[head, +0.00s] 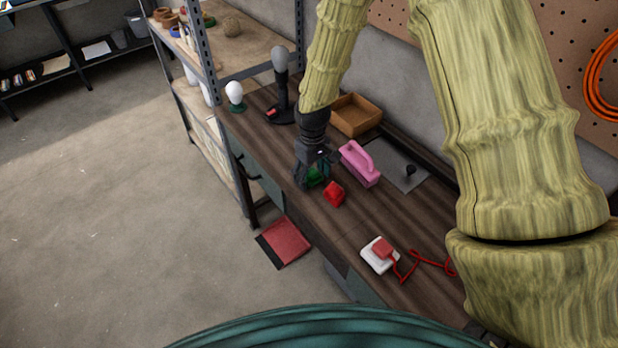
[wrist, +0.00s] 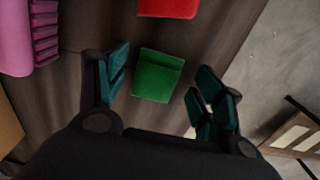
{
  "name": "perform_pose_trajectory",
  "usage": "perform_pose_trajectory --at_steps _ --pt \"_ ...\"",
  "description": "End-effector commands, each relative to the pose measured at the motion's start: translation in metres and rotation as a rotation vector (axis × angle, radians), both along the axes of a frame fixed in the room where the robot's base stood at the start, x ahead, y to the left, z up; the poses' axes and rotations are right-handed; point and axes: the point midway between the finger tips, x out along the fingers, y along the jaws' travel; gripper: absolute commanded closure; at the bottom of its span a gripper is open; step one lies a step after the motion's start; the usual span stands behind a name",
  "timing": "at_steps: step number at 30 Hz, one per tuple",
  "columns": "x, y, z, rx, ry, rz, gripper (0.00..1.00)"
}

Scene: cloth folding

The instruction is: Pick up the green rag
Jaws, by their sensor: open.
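The green rag (wrist: 157,76) lies on the dark wooden workbench as a small folded piece. In the wrist view it sits between and just beyond my open fingers, with none of them closed on it. In the head view the green rag (head: 317,175) shows partly behind my gripper (head: 312,180), which hangs low over the bench. My gripper (wrist: 158,92) is open in the wrist view, one finger on each side of the rag and empty. How far the fingertips are above the bench is hard to tell.
A wooden tray (head: 355,117) and a lamp (head: 282,85) are farther back. A white-and-red device (head: 380,254) with a red cord is nearer. The bench edge drops to the floor at left.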

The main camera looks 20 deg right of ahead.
Motion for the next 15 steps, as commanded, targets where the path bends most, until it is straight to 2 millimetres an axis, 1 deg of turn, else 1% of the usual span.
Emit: perform_pose_trajectory --at_steps 1,2,3,5,6,8,15 --pt "0.0001 0.0000 0.0001 0.000 0.000 0.000 0.32" --pt "0.0001 0.0001 0.0001 0.000 0.000 0.000 0.36" --pt "0.0001 0.0001 0.0001 0.000 0.000 0.000 0.43" --pt "0.0001 0.0001 0.0001 0.000 0.000 0.000 0.53" --pt "0.0000 0.0002 0.0002 0.000 0.000 0.000 0.59" --pt "0.0000 0.0002 0.0002 0.000 0.000 0.001 0.68" --pt "0.0000 0.0003 0.0002 0.000 0.000 0.001 0.67"
